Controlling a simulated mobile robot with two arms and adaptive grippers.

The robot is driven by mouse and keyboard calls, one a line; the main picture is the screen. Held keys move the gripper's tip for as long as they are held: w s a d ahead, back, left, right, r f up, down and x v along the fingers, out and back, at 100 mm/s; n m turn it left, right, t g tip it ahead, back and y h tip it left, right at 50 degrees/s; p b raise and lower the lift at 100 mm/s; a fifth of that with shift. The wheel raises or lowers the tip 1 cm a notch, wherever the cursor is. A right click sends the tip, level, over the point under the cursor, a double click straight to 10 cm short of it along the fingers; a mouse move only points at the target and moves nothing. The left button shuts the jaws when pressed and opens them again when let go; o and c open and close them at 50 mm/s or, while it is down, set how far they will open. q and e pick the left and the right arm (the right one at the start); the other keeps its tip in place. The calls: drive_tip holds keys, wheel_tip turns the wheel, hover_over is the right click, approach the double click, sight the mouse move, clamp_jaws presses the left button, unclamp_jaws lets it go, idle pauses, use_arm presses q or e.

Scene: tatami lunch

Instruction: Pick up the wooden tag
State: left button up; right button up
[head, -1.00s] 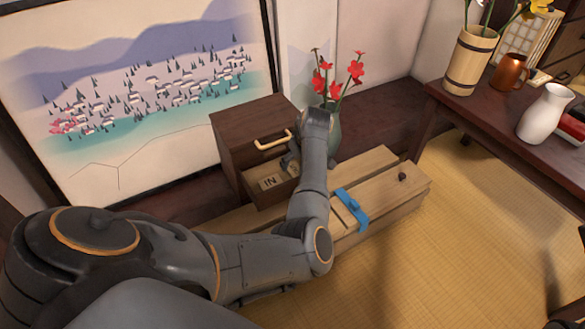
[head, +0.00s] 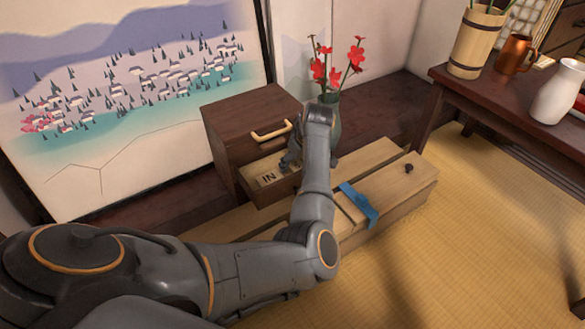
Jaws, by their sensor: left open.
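The wooden tag (head: 267,178), pale and marked "IN", lies in the open lower drawer (head: 266,195) of a small dark wooden chest (head: 250,115). My left arm reaches in from the left. Its left gripper (head: 288,163) is at the right part of the drawer, just right of the tag's lettering, pointing down. The gripper is open, but my wrist hides much of it. I cannot tell whether its fingers touch the tag. My right gripper is not in view.
A green vase (head: 333,122) with red flowers stands right behind my wrist. A long wooden box (head: 400,190) with a blue band (head: 358,204) lies in front of the chest. A dark table (head: 480,97) holds a copper mug and white jug. The tatami at right is clear.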

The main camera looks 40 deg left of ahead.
use_arm(q)
drive_tip(key=c, duration=1)
drive_tip(key=shift+r, duration=0.1)
drive_tip(key=shift+c, duration=0.2)
